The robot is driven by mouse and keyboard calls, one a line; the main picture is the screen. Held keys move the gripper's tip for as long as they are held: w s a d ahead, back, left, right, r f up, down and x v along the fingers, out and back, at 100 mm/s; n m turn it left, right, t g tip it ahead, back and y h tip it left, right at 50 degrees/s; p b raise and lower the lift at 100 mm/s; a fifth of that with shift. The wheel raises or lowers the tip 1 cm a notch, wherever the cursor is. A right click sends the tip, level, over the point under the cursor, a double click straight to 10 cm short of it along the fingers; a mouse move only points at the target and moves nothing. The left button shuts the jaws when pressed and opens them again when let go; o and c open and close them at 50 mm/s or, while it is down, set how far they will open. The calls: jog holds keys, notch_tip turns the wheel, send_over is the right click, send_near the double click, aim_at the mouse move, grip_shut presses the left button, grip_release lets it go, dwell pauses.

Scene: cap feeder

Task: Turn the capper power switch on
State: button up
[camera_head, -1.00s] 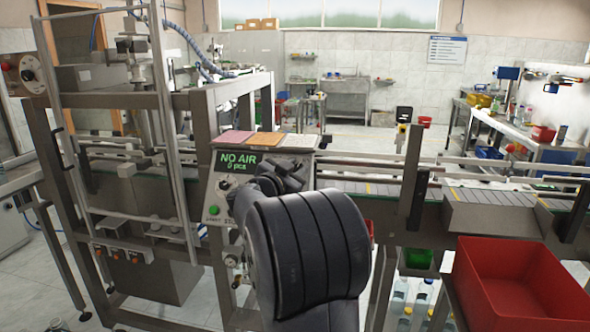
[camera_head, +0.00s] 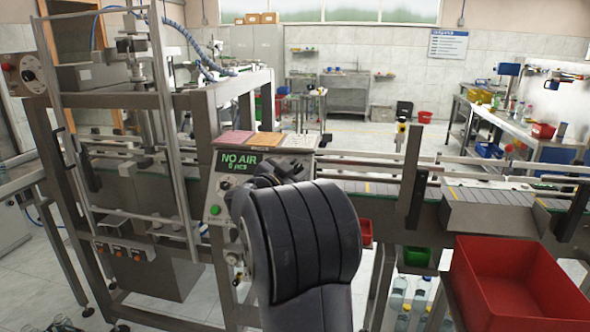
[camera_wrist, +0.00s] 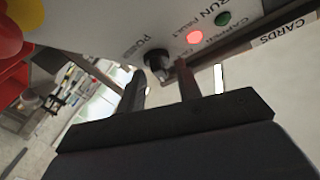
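The capper power switch is a black rotary knob (camera_wrist: 157,63) on a pale panel marked POWER and CAPPER, seen upside down in the wrist view. My gripper (camera_wrist: 160,75) is open, with its two dark fingers apart. The knob shows between and just beyond the fingertips; I cannot tell whether they touch it. The FAULT lamp (camera_wrist: 195,37) glows red, and the RUN lamp (camera_wrist: 223,18) is dark green. In the head view my arm hides the knob, and my gripper (camera_head: 272,176) is partly visible against the control panel.
The panel's display (camera_head: 238,162) reads NO AIR. A red and yellow part (camera_wrist: 12,45) is close at the wrist view's left edge. The conveyor (camera_head: 375,188) runs right behind my arm. A red bin (camera_head: 520,285) stands front right. The capper frame (camera_head: 110,180) stands left.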

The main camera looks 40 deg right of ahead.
jog(key=v, duration=1)
jog(key=shift+s+a, duration=0.15)
jog(key=shift+a, duration=0.2)
jog(key=x, duration=1.1)
jog(key=shift+f+b, duration=0.25)
jog(key=shift+b, duration=0.3)
jog(key=shift+r+n+t+b, duration=0.15)
jog(key=shift+n+t+b, duration=0.25)
jog(key=shift+n+b, duration=0.1)
jog(key=shift+a+r, duration=0.1)
jog(key=shift+r+m+p, duration=0.2)
jog(key=shift+m+p, duration=0.1)
jog(key=shift+p, duration=0.7)
